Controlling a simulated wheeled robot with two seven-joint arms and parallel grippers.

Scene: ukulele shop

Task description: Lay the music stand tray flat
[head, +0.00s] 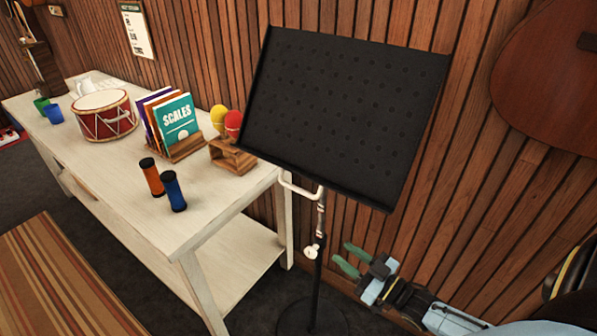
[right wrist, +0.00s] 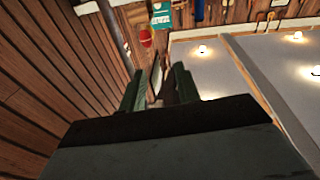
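The music stand tray (head: 345,115) is a black panel with rows of small dots, steeply tilted, with a lip along its lower edge. It sits on a thin upright pole (head: 318,240) with a pale bent handle (head: 300,188) just under the tray. My right gripper (head: 347,258) is low, right of the pole and below the tray, apart from both. Its green fingers are spread with nothing between them; the gap also shows in the right wrist view (right wrist: 156,88). My left gripper is not in view.
A white table (head: 115,180) on the left bears a red drum (head: 103,117), a book rack (head: 180,148), maracas (head: 233,122) and two shakers. The slatted wall (head: 455,150) is close behind the tray. A striped bench (head: 60,285) is at the lower left.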

